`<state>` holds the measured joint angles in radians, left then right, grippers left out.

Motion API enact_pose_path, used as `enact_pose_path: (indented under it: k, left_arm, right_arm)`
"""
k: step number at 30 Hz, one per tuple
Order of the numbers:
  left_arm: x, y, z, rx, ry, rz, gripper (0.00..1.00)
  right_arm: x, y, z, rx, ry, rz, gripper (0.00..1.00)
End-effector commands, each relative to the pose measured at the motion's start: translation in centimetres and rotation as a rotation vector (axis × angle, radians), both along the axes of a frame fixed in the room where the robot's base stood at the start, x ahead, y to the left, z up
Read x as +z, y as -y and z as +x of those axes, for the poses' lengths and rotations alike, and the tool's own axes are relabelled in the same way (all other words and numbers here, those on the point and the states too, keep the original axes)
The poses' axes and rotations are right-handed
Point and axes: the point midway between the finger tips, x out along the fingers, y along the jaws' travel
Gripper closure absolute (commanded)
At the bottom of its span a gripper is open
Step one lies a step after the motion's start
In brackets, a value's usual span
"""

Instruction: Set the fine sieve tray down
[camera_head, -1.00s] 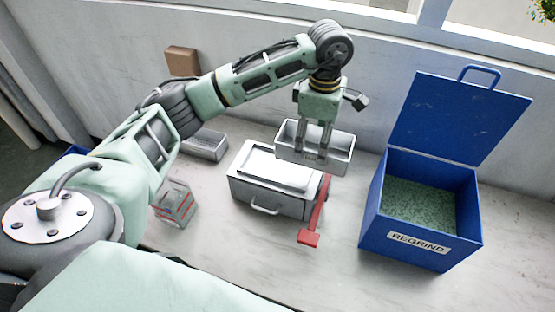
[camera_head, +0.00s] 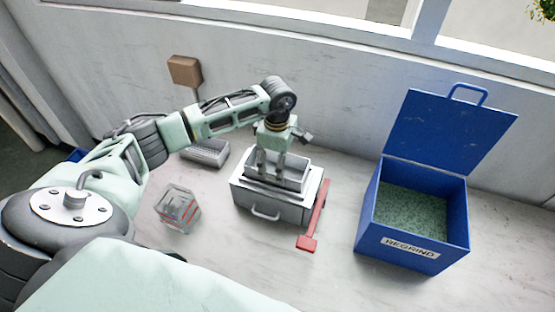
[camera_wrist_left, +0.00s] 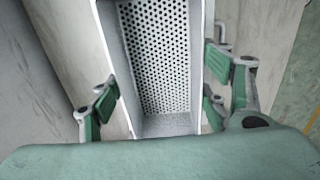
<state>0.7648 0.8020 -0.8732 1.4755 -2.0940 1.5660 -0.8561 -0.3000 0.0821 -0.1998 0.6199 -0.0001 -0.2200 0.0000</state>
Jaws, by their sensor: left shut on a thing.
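A grey sieve tray (camera_head: 292,183) with a perforated floor is held by my left gripper (camera_head: 269,172). In the left wrist view the fingers stand on either side of the tray (camera_wrist_left: 155,60), and its small round holes show; it holds nothing that I can see. The tray is level, over the top of a white box (camera_head: 262,203) with a front handle. Whether its underside touches the box top cannot be told. My right gripper is not in view.
A second grey tray (camera_head: 206,154) lies behind to the left. A clear container with red marks (camera_head: 178,209) stands at left. A red lever (camera_head: 313,217) runs along the box's right side. A blue open REGRIND bin (camera_head: 412,248) with green granules stands at right.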

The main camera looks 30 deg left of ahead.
Motion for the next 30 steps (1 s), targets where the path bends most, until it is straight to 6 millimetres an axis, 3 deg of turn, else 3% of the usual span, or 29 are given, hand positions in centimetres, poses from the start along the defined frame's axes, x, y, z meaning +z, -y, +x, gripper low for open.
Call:
enact_pose_path:
  k: [8, 9, 15, 28, 30]
  left_arm:
    - [-0.4, 0.0, 0.0, 0.0, 0.0, 0.0, 0.72]
    - [-0.4, 0.0, 0.0, 0.0, 0.0, 0.0, 0.29]
    - [-0.3, 0.0, 0.0, 0.001, 0.0, 0.0, 0.12]
    - [0.3, 0.0, 0.0, 0.001, 0.0, 0.0, 0.11]
    - [0.8, -0.1, 0.1, 0.001, 0.002, 0.0, 0.11]
  right_arm:
    - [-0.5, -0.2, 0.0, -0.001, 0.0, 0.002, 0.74]
    - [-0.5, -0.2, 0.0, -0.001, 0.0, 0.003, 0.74]
    - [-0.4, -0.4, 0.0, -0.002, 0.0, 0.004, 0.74]
    - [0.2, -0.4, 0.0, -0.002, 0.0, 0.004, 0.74]
    - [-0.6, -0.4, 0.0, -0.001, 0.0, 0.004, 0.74]
